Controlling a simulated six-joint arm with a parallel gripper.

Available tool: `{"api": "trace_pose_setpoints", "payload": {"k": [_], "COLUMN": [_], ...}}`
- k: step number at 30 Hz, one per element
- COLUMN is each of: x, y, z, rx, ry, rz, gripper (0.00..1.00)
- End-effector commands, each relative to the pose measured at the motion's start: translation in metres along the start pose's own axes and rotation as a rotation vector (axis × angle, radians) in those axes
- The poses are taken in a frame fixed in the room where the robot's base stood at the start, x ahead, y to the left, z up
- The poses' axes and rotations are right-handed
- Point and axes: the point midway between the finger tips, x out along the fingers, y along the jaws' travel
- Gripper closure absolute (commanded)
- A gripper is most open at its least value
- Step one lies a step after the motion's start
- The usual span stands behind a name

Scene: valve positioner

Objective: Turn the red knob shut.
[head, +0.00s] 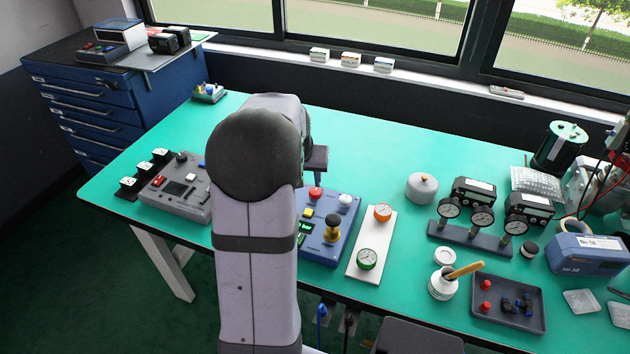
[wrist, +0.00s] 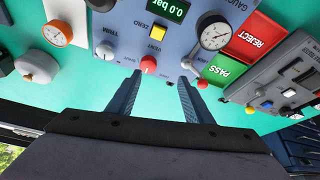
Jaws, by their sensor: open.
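The red knob (wrist: 148,64) sits on a blue-grey panel (wrist: 125,22) near its edge; a small pale mark shows on it in the wrist view. In the head view the red knob (head: 316,193) stands at the far end of the blue panel (head: 345,238), just right of my arm. My gripper (wrist: 160,79) is open and empty. In the wrist view the knob lies just beyond the fingertips, nearer the left finger; I cannot tell the exact gap. In the head view my arm hides most of the gripper and the panel's left part.
The panel also bears a white knob (wrist: 105,50), a yellow button (wrist: 157,33), a green display (wrist: 175,9) and a gauge (wrist: 214,35). A white plate (head: 372,252) with two dials stands close to its right. A grey control box (head: 173,190) stands left.

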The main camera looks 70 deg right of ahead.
Motion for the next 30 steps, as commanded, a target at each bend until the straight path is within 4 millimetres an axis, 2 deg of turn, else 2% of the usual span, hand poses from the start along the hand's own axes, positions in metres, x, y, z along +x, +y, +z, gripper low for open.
{"api": "trace_pose_setpoints", "payload": {"k": [1, 4, 14, 24, 30], "x": [-0.002, -0.001, 0.009, 0.050, 0.067], "y": [0.012, 0.022, 0.025, 0.025, 0.025], "z": [-0.003, -0.004, -0.003, -0.002, -0.002], "rx": [0.020, 0.039, 0.041, 0.040, 0.040], "ry": [-0.007, -0.014, -0.019, -0.020, -0.018], "rz": [0.007, 0.011, 0.012, 0.012, 0.012], "gripper": [0.54, 0.54, 0.54, 0.54, 0.54]}}
